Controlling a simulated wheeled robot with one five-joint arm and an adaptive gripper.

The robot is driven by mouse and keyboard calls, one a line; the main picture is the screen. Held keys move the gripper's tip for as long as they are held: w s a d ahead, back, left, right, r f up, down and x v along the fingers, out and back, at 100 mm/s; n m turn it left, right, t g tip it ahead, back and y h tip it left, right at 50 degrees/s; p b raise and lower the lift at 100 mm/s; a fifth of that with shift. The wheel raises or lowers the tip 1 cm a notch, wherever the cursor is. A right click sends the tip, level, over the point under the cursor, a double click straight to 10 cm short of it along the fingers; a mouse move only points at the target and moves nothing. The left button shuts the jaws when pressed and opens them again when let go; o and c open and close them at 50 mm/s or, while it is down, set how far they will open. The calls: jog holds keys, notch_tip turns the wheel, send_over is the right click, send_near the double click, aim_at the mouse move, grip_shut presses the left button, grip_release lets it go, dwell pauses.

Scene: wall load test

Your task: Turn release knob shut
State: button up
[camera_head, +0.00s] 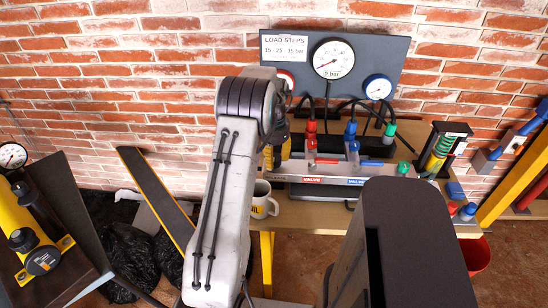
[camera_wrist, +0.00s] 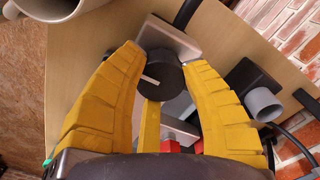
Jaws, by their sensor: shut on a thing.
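The release knob (camera_wrist: 160,74) is a black round knob with a white pointer line, in the upper middle of the wrist view. It sits by a light grey metal block (camera_wrist: 172,36). The pointer line runs from the knob's face toward its left edge, slightly slanted. My gripper (camera_wrist: 164,66) has yellow ribbed fingers, one on each side of the knob, shut on it. In the head view my gripper (camera_head: 279,146) shows only as a bit of yellow beside my arm, which hides the knob there.
A dark gauge board (camera_head: 300,46) stands behind, reading near 0 bar. Black hoses and a grey pipe end (camera_wrist: 264,103) are close to my right finger.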

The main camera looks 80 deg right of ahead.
aim_at(274, 157)
jog(key=shift+a+f, duration=0.1)
jog(key=shift+f, duration=0.05)
jog(key=o, duration=1.2)
notch_tip(274, 157, up, 12)
jog(key=shift+r, duration=0.1)
dwell(0.9)
